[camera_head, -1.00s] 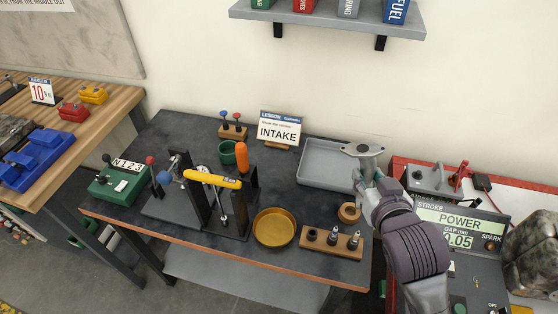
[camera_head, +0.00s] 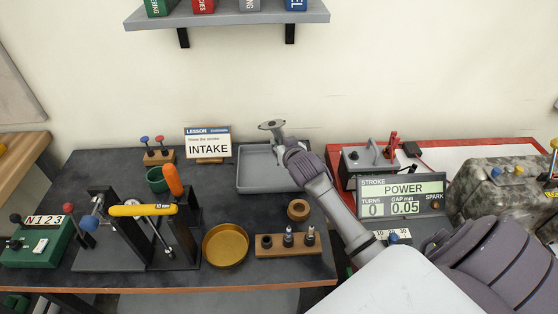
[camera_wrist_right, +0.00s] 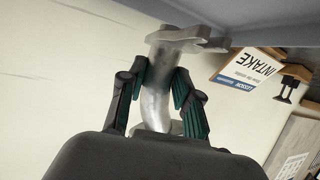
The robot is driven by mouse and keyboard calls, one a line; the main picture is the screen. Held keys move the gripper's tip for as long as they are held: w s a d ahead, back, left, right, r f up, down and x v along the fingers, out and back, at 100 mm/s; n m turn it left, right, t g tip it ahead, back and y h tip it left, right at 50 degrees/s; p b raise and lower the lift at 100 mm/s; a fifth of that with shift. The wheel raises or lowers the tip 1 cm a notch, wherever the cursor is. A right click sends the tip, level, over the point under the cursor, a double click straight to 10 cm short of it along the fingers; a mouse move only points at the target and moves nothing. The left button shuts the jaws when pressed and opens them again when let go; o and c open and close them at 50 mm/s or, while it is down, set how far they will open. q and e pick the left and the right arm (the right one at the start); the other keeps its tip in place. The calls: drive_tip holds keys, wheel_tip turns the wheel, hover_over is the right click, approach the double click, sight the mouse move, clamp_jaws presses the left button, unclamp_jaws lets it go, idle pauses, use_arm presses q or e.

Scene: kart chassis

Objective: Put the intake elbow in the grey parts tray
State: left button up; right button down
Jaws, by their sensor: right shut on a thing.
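The intake elbow (camera_head: 272,126) is a grey metal pipe piece with a flat flange. My right gripper (camera_head: 282,145) is shut on it and holds it upright with the flange at the top. In the right wrist view the elbow's curved tube (camera_wrist_right: 156,98) sits between the two fingers of the gripper (camera_wrist_right: 160,88). The grey parts tray (camera_head: 260,171) lies at the back of the dark bench, and its visible floor is empty. The elbow shows over the tray's back right part, apparently above it; the exact height is hard to tell. My left gripper is not in view.
An INTAKE sign (camera_head: 208,144) stands just left of the tray. In front are a wooden ring (camera_head: 298,209), a wooden block with sockets (camera_head: 270,247) and a yellow dish (camera_head: 226,245). A red-edged bench with a POWER display (camera_head: 402,193) is at right.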

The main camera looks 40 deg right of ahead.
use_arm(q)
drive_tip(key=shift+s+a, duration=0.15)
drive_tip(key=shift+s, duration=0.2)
use_arm(e)
drive_tip(key=shift+f, duration=2.65)
drive_tip(key=c, duration=1.3)
unclamp_jaws()
drive_tip(key=shift+f, duration=0.2)
drive_tip(key=o, duration=0.5)
drive_tip(key=shift+r, duration=0.1)
